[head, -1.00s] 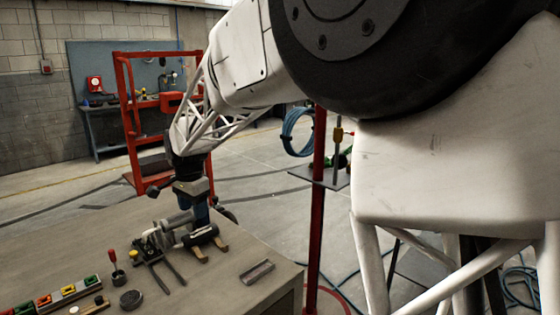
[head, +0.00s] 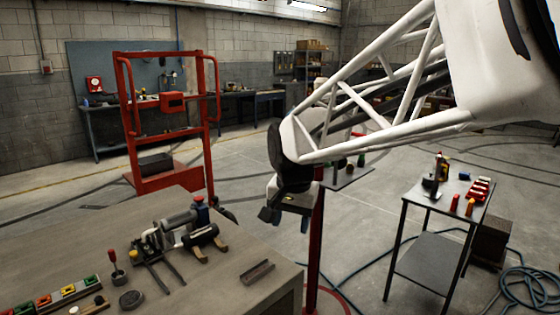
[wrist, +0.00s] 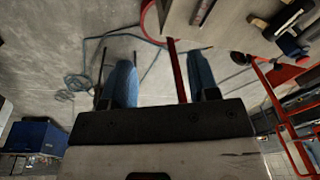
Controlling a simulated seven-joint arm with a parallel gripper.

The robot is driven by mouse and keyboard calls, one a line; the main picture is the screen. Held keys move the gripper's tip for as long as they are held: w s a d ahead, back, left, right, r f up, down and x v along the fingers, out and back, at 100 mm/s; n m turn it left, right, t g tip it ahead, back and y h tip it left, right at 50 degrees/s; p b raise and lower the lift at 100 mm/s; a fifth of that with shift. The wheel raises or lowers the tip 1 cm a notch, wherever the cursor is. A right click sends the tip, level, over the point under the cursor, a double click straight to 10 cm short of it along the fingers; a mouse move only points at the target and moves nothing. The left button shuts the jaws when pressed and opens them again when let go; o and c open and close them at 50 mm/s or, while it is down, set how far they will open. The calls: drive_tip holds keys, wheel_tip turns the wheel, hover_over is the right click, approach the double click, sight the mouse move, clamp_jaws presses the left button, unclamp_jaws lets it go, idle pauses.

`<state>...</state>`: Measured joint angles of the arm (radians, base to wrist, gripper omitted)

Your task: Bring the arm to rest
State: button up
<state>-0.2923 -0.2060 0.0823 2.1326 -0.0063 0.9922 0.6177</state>
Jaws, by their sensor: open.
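My gripper (head: 286,215) hangs at the end of my white lattice arm in the head view, past the right edge of the workbench (head: 232,288) and beside the red post (head: 315,240). In the wrist view my gripper (wrist: 163,88) shows two blue fingers spread wide apart with nothing between them. Concrete floor and the red post show beyond the fingers. The fingertips are small and partly hidden in the head view.
On the workbench stand a clamped tool assembly (head: 178,234), a grey channel piece (head: 257,272), a screwdriver (head: 117,268) and a tray of coloured parts (head: 58,298). A red cart (head: 165,180) stands behind. A small table (head: 437,212) stands at right, with hoses on the floor.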

drive_tip(key=s+d+f+n, duration=0.1)
drive_tip(key=s+d+f, duration=0.2)
drive_tip(key=s+d, duration=0.5)
drive_tip(key=s+d+f+n+t, duration=0.1)
drive_tip(key=s+d+f+n, duration=0.1)
drive_tip(key=s+d, duration=0.6)
drive_tip(key=s+f, duration=0.1)
drive_tip(key=s, duration=0.6)
drive_tip(key=shift+h, duration=0.3)
